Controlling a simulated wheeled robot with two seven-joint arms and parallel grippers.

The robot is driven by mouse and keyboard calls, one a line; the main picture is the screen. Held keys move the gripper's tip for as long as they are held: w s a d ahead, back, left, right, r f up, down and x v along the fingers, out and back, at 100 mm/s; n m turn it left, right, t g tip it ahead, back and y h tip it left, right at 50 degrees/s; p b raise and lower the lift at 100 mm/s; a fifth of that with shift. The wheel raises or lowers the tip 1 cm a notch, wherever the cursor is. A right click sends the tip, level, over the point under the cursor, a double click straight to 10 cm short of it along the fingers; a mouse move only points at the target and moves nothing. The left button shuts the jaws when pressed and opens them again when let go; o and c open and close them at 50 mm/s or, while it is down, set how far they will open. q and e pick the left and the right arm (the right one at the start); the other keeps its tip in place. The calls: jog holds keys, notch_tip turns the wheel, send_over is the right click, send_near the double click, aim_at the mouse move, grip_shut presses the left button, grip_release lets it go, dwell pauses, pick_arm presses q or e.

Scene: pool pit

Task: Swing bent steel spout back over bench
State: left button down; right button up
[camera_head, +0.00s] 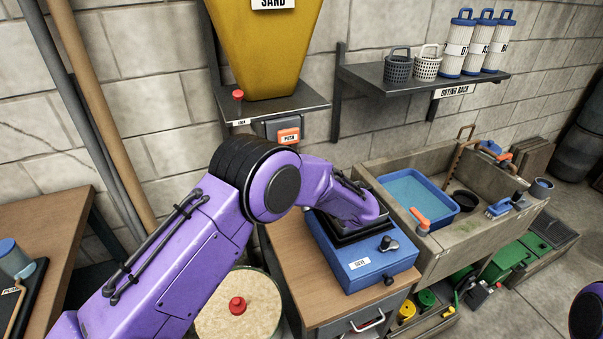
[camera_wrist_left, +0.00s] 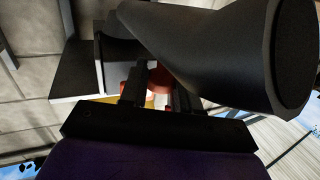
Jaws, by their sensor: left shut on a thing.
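In the left wrist view a wide dark tube (camera_wrist_left: 215,55) with a round open-looking end fills the upper right; it looks like the bent spout. A red piece (camera_wrist_left: 160,76) shows between the fingers of my left gripper (camera_wrist_left: 152,88), right beside the tube. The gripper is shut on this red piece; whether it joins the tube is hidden. In the head view my purple left arm hides the spout and the gripper. The arm reaches over the wooden bench (camera_head: 290,240), its wrist above the blue sieve box (camera_head: 370,262). My right gripper is out of view.
The yellow sand hopper (camera_head: 262,50) stands over a wall shelf (camera_head: 270,108) with a red knob (camera_head: 238,95) and an orange push button (camera_head: 288,135). A stone sink (camera_head: 450,245) with a blue tub (camera_head: 412,190) is on the right. A sand-filled drum (camera_head: 255,310) stands left of the bench.

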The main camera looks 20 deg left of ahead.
pick_arm(q)
jog(key=shift+w+a+r, duration=0.1)
jog(key=shift+a+r, duration=0.05)
jog(key=shift+r, duration=0.25)
jog(key=c, duration=1.2)
grip_release()
jog(key=shift+o, duration=1.4)
jog(key=shift+s+f, duration=0.15)
jog(key=shift+s, duration=0.05)
jog(key=b+v, duration=0.3)
jog(key=v, duration=0.7)
jog(key=shift+d, duration=0.25)
